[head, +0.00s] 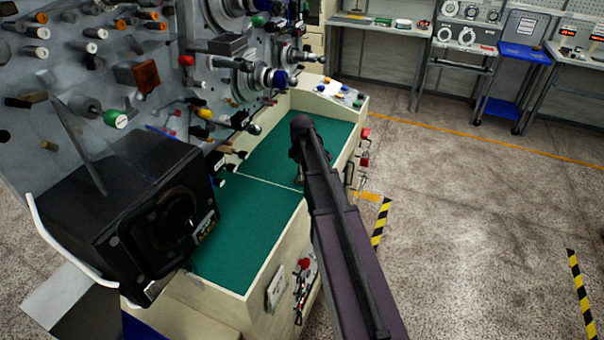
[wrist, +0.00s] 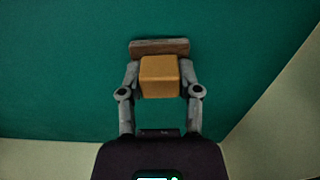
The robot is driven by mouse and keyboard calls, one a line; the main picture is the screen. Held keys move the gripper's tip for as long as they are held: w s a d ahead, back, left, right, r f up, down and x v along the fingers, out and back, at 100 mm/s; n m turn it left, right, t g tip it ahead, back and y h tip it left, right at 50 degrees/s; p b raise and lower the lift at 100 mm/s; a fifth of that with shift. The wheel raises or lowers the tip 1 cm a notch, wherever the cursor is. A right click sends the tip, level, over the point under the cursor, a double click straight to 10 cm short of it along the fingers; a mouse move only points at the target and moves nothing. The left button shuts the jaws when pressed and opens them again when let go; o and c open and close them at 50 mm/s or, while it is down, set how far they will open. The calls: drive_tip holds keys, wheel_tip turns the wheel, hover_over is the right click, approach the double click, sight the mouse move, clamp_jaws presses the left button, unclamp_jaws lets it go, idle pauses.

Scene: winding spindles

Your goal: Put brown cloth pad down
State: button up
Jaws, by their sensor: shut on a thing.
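The brown cloth pad (wrist: 160,77) shows in the wrist view as a tan-brown block between the two fingers of my gripper (wrist: 160,84). The fingers press on its left and right sides. A darker brown flat strip (wrist: 159,47) lies just beyond the block; I cannot tell whether it is part of the pad. Below them is the green work surface (wrist: 60,70). The gap between pad and surface cannot be judged. In the head view my arm hides the pad and most of my gripper, over the right side of the green surface (head: 240,225).
A cream rim (head: 259,285) edges the green surface. A black boxy machine (head: 125,210) stands at its near left. A grey panel with many spindles (head: 140,70) rises behind. A control box (head: 330,91) stands at the far end. The green surface's near part is clear.

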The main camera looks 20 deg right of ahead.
drive_tip(key=shift+f, duration=0.15)
drive_tip(key=o, duration=1)
wheel_tip(320, 180, up, 3)
drive_tip(key=shift+f+p, duration=0.2)
drive_tip(key=shift+p, duration=0.9)
drive_tip(key=r+p, duration=0.3)
drive_tip(key=shift+w+d+r, duration=0.15)
drive_tip(key=shift+d+r, duration=0.05)
drive_tip(key=shift+d, duration=0.2)
wheel_tip(320, 180, up, 8)
drive_tip(key=p, duration=0.8)
drive_tip(key=shift+f, duration=0.1)
